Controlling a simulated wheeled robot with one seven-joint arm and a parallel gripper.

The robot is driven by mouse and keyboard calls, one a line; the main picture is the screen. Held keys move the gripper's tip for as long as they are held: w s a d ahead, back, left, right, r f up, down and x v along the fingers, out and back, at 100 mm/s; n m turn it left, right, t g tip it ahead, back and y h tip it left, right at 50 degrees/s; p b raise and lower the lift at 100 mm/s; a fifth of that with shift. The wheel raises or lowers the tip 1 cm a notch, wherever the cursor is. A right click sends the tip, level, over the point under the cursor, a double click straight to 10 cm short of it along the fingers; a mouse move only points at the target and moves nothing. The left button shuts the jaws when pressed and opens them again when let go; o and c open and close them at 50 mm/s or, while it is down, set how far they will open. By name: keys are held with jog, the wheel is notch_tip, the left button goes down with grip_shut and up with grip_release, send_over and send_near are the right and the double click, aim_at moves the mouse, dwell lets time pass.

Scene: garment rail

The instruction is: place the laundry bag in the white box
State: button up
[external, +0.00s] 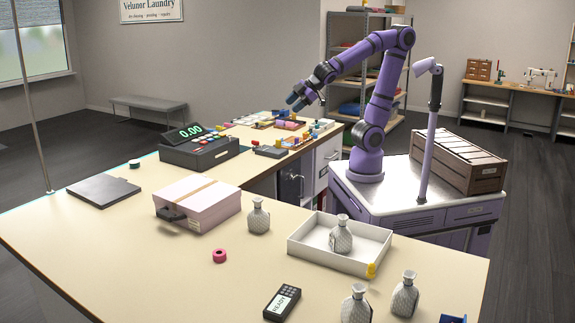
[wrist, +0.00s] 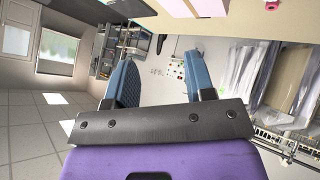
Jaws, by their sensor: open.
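Several grey, quilted, narrow-necked bags that look like laundry bags stand upright on the counter. One laundry bag (external: 341,236) stands inside the low, open white box (external: 312,257). Another bag (external: 258,217) stands left of the box, and two more (external: 355,305) (external: 405,296) stand in front of it, near the front edge. I cannot tell which one the task means. My gripper (external: 298,101) is raised in the air behind the box, far from all the bags. In the wrist view my gripper (wrist: 163,75) has its fingers apart with nothing between them.
A pink lidded box (external: 198,204), a pink tape roll (external: 219,256) and a dark handheld device (external: 282,302) share the counter. A cash register (external: 200,146) stands farther back. A yellow item (external: 371,270) is at the white box's front corner. A wooden crate (external: 458,160) sits on my base.

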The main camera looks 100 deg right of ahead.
jog(key=s+d+m+g, duration=0.2)
jog(key=s, duration=0.6)
jog(key=s+d+f+m+g+y, duration=0.1)
jog(key=s+d+m+g, duration=0.1)
jog(key=s, duration=0.6)
jog(key=shift+s+d+f+m, duration=0.3)
jog(key=shift+s+d, duration=0.1)
jog(key=shift+d, duration=0.2)
